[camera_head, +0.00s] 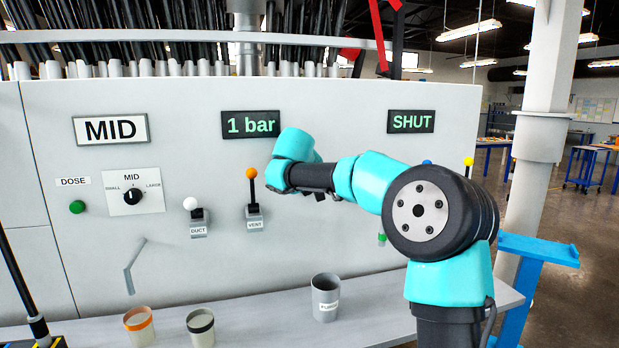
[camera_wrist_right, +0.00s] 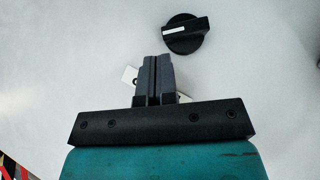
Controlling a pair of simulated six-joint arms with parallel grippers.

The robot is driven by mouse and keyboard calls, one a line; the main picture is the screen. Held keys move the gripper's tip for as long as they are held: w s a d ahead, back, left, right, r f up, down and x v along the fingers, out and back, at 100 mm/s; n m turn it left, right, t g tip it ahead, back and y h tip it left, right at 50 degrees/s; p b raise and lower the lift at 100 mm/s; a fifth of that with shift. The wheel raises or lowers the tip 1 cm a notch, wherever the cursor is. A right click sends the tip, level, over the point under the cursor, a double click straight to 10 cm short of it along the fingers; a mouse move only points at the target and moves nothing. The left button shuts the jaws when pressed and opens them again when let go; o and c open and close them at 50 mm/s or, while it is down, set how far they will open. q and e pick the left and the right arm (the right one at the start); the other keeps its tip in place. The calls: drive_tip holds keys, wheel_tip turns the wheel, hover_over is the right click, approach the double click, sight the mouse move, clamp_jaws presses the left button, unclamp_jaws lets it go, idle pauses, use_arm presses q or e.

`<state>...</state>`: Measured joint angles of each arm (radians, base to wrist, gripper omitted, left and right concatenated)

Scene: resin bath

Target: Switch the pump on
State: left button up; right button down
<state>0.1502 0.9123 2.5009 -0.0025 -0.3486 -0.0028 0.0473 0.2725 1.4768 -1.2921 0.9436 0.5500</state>
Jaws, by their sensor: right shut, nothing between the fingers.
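In the right wrist view, my right gripper (camera_wrist_right: 153,64) is shut and empty, with its fingers pointing at the pale panel. A black rotary knob (camera_wrist_right: 187,34) with a white pointer bar sits just beyond the fingertips and to their right, apart from them. A white label (camera_wrist_right: 130,76) is mostly hidden behind the fingers, so its text cannot be read. In the head view my right arm crosses in front of the panel (camera_head: 330,240), hiding the gripper and that knob. No control marked as the pump can be read. My left gripper is not in view.
The panel carries a size dial (camera_head: 133,196), a green button (camera_head: 77,207), a white-topped duct lever (camera_head: 191,205) and an orange-topped vent lever (camera_head: 252,175). Displays read "1 bar" (camera_head: 251,124) and "SHUT" (camera_head: 411,121). Cups, including a grey one (camera_head: 325,298), stand on the ledge below.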

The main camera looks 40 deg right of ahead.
drive_tip(key=shift+a+r, duration=0.1)
drive_tip(key=v, duration=0.9)
drive_tip(key=shift+s+a, duration=0.15)
drive_tip(key=shift+a, duration=0.3)
